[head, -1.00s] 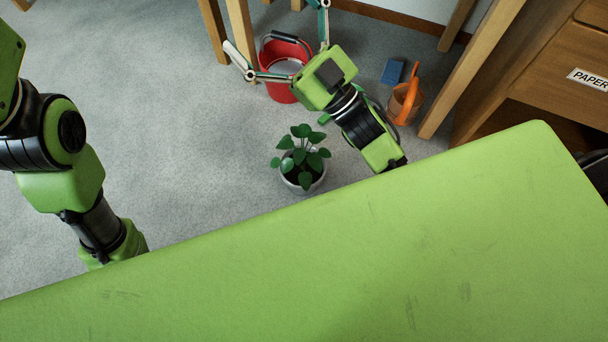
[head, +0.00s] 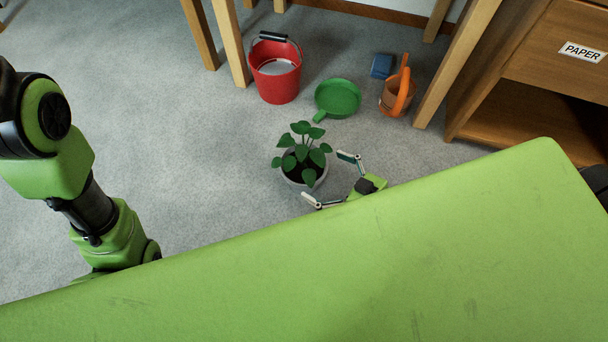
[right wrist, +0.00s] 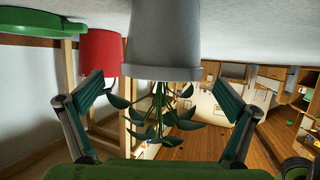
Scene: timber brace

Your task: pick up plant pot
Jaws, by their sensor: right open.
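The plant pot (head: 290,181) is light grey, holds dark soil and a leafy green plant (head: 301,152), and stands upright on the grey carpet. My right gripper (head: 328,178) is low beside it, on its near right side, with fingers spread apart and nothing between them. In the right wrist view, which is upside down, the pot (right wrist: 166,40) is ahead, centred between the two open fingers (right wrist: 163,118), with its leaves hanging lower in the picture. My left arm comes in at the left of the head view, and its gripper is not visible.
A red bucket (head: 276,84), a green dustpan-like pan (head: 338,98), a blue block (head: 382,66) and an orange watering can (head: 398,95) stand behind the pot. Wooden legs (head: 231,45) and a cabinet labelled PAPER (head: 560,80) are further back. Carpet left of the pot is clear.

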